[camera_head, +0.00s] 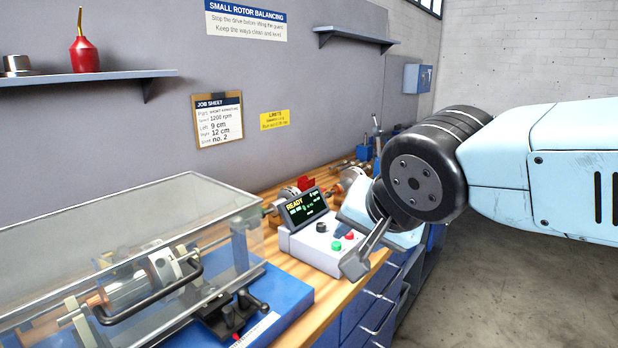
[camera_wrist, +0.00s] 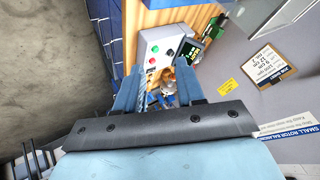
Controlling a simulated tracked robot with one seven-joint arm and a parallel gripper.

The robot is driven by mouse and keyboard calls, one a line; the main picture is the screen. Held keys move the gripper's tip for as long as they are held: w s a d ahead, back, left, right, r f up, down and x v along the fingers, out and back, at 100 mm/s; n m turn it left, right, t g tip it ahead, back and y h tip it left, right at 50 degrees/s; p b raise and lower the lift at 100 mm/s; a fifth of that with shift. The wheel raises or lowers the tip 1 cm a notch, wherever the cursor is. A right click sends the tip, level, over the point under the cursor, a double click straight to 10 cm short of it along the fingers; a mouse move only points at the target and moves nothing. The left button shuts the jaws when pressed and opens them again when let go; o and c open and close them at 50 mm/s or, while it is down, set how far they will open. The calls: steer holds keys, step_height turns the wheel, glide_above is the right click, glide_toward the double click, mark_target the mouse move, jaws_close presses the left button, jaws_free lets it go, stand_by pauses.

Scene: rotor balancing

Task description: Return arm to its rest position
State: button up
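My gripper (camera_head: 378,252) hangs from the light blue arm at the right, above the floor side of the bench front edge, near the control box (camera_head: 318,246). In the wrist view the two fingers of my gripper (camera_wrist: 158,84) stand apart with nothing held between them. The control box also shows beyond the fingers in the wrist view (camera_wrist: 157,48). It carries a green, a red and a black button, and its display (camera_head: 304,207) reads READY. From the head view, part of the fingers overlaps the box's right side.
A clear guard (camera_head: 190,215) with a black handle covers a rotor on a blue base (camera_head: 285,290) at left. The wooden bench (camera_head: 338,298) has blue drawers below. Several small parts lie behind the control box. A shelf (camera_head: 85,77) hangs on the wall. Open floor lies at right.

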steer(key=d+f+n+g+h, duration=0.1)
steer(key=d+n, duration=0.3)
steer(key=d, duration=1.2)
steer(key=shift+d+g+h, duration=0.25)
steer(key=shift+g+h, duration=0.45)
steer(key=shift+h, duration=0.2)
